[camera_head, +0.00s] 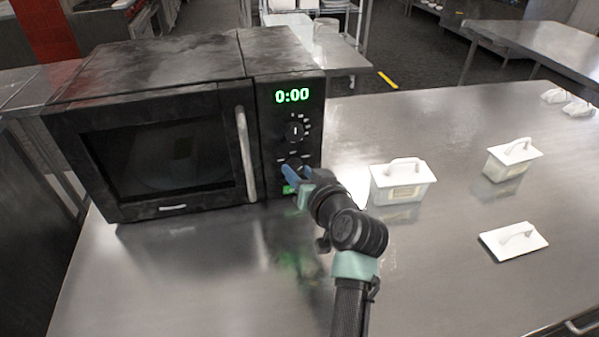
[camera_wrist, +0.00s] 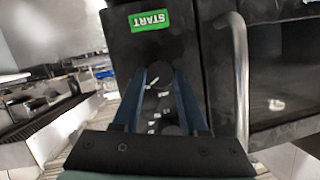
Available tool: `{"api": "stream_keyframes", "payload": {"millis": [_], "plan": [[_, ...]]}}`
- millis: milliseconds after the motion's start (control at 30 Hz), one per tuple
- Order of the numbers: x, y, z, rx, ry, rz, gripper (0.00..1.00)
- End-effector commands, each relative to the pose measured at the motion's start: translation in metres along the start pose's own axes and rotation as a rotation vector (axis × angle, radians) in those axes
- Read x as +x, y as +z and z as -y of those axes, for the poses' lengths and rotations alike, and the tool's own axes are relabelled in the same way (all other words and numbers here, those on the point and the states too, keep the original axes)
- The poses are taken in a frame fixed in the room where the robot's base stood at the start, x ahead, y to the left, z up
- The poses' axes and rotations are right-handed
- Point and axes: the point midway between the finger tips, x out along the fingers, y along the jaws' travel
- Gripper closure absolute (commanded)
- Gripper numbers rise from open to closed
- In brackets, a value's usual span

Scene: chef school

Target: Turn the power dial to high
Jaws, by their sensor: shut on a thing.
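The black microwave (camera_head: 150,130) stands on the steel counter, its door shut and its display (camera_head: 292,96) reading 0:00. Its control panel has an upper dial (camera_head: 295,131) and a lower dial (camera_wrist: 158,75). My gripper (camera_head: 287,173) reaches the panel at the lower dial and hides most of it in the head view. In the wrist view, which is upside down, my gripper's blue fingers (camera_wrist: 160,72) are shut on the lower dial, one on each side. The upper dial (camera_wrist: 169,131) shows between the fingers, nearer the palm. I cannot read the dial markings clearly.
The green START button (camera_wrist: 149,20) is just below the lower dial. The door handle (camera_head: 245,153) stands out left of the panel. White lidded containers (camera_head: 403,182) (camera_head: 511,160) and a loose lid (camera_head: 514,241) lie to the right. The front counter is clear.

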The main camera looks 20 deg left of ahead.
Motion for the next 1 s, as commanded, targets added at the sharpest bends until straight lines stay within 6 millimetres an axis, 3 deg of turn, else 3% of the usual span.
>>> {"api": "stream_keyframes", "payload": {"millis": [133, 167, 300, 667, 867, 1000], "plan": [[0.0, 0.001, 0.0, 0.002, -0.001, 0.003, 1.0], [0.0, 0.001, 0.0, 0.002, -0.001, 0.003, 0.52], [0.0, 0.001, 0.0, 0.001, -0.001, 0.003, 0.28], [-0.003, 0.0, 0.0, 0.0, 0.001, 0.0, 0.28], [-0.026, 0.0, -0.001, 0.0, 0.002, -0.002, 0.28], [-0.054, 0.001, -0.001, 0.0, 0.003, -0.001, 0.28]]}}
